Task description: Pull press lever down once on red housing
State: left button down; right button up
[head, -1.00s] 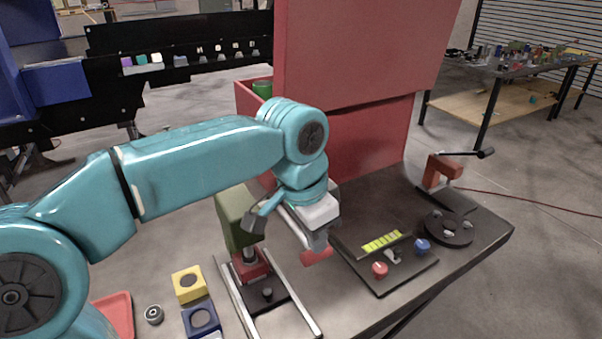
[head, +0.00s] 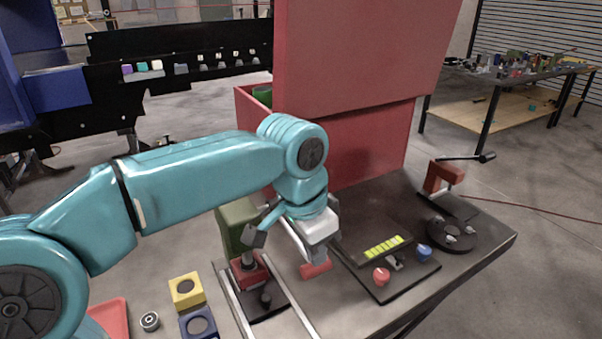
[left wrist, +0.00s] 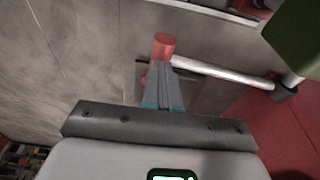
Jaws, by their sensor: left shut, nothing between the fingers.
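The press has a green column (head: 236,228) and a red part holding the red housing (head: 250,274) at its base, partly behind my arm. Its lever ends in a red handle (head: 316,270), right of the column. In the left wrist view a silver lever rod (left wrist: 220,75) runs from the right to the red handle (left wrist: 164,46). My left gripper (head: 311,256) is over the lever near this handle, pointing down. In the left wrist view its fingers (left wrist: 163,70) are together and empty, at the handle end of the rod; contact is unclear. My right gripper is not in view.
Two pale rails (head: 236,310) run forward from the press. A yellow block (head: 186,290) and a blue block (head: 198,323) lie left of them. A red cabinet (head: 365,140) rises behind.

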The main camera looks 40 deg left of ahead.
pick_arm(q)
jog(key=shift+f+b, duration=0.5)
jog(key=shift+f, duration=0.3)
dwell(1.1)
notch_tip(320, 180, up, 5)
jog(key=p, duration=0.4)
jog(key=w+a+r+p, duration=0.1)
jog(key=a+r+p, duration=0.1)
jog(key=r+p, duration=0.4)
jog(key=a+r+p, duration=0.3)
jog(key=r+p, duration=0.4)
jog(key=r, duration=0.3)
jog(key=shift+w+a+r, duration=0.15)
jog(key=shift+w+a, duration=0.15)
jog(key=shift+w, duration=0.05)
dwell(0.7)
jog(key=shift+s, duration=0.1)
dwell(0.4)
